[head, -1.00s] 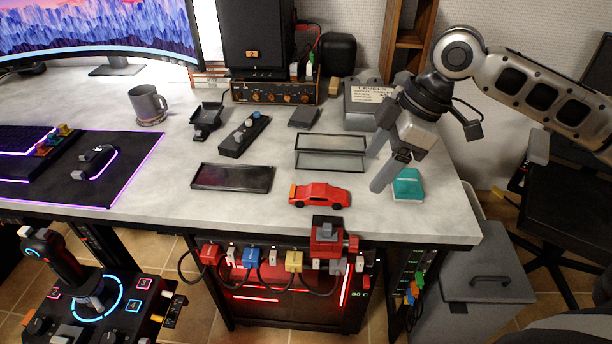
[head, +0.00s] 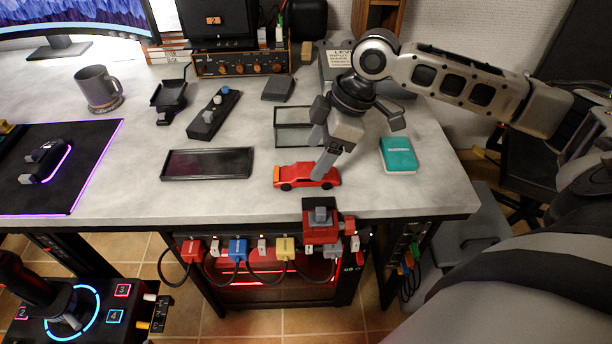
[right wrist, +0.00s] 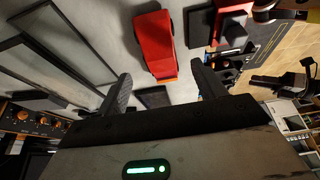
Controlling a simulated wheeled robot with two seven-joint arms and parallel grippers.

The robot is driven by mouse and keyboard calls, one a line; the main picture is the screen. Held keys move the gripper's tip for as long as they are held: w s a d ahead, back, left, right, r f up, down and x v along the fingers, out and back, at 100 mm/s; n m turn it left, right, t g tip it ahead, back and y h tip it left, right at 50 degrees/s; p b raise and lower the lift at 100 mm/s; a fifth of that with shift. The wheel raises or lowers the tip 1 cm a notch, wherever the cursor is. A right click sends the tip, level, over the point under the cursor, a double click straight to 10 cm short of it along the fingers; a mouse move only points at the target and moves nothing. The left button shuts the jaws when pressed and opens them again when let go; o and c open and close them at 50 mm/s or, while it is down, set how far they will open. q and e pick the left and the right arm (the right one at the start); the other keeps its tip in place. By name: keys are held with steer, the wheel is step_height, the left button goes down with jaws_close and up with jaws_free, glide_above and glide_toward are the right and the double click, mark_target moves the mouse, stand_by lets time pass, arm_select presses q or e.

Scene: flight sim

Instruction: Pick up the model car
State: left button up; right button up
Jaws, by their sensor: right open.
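The model car (head: 300,176) is red and stands on the grey desk near its front edge, side-on in the head view. My right gripper (head: 317,162) is just above and behind the car's right part, with its fingers pointing down and one fingertip partly covering the car. In the right wrist view the car (right wrist: 155,45) lies beyond the tips of the open, empty fingers (right wrist: 164,82), roughly in line with the gap between them. I cannot tell whether a finger touches it. My left gripper is not in view.
A clear-sided case (head: 290,114) stands just behind the car. A dark flat tray (head: 207,164) lies to its left and a teal box (head: 398,155) to its right. A red clamp-like block (head: 321,222) sits at the desk's front edge below the car.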

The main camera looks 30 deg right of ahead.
mark_target(309, 169)
steer(key=x, duration=0.4)
steer(key=shift+s+f+b, duration=0.1)
steer(key=shift+s+b, duration=0.05)
steer(key=shift+b, duration=0.25)
steer(key=shift+a+f, duration=0.15)
steer(key=shift+f, duration=0.2)
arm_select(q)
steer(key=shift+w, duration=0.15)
arm_select(e)
steer(key=c, duration=1.2)
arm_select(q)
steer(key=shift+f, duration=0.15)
arm_select(e)
steer(key=shift+o, duration=0.2)
steer(key=shift+r, duration=0.1)
